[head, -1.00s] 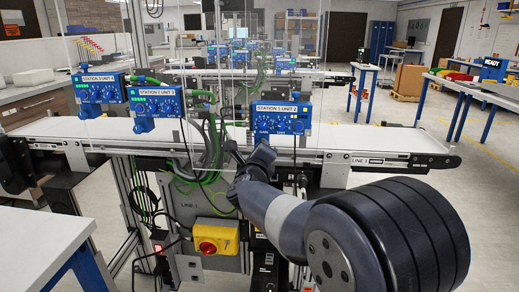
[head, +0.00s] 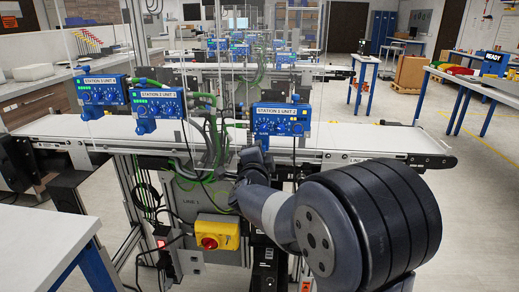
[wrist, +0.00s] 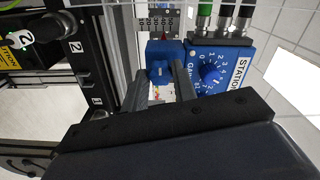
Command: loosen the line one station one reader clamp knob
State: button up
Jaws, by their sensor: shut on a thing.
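In the wrist view, a blue clamp block (wrist: 165,48) with a small blue knob face sits between the two grey fingers of my gripper (wrist: 162,78). My gripper is shut on this clamp knob; the fingers and palm hide part of it. Beside it is a blue unit with a numbered dial (wrist: 209,74) and a STATION label (wrist: 239,70). In the head view, the right-hand blue station one unit (head: 281,119) stands above the line 1 belt. My wrist (head: 252,165) reaches just below and left of it; the fingertips and knob are hidden there.
The line 1 belt (head: 370,138) runs across in front. Two more blue units (head: 155,108) stand to the left. Green and grey cables hang left of my wrist. A yellow box with a red switch (head: 215,232) is below. Clear panels stand above the belt.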

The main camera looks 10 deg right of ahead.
jog(key=shift+n, duration=0.7)
jog(key=o, duration=1)
jog(key=v, duration=1)
jog(key=shift+s+a, duration=0.15)
jog(key=shift+s, duration=0.25)
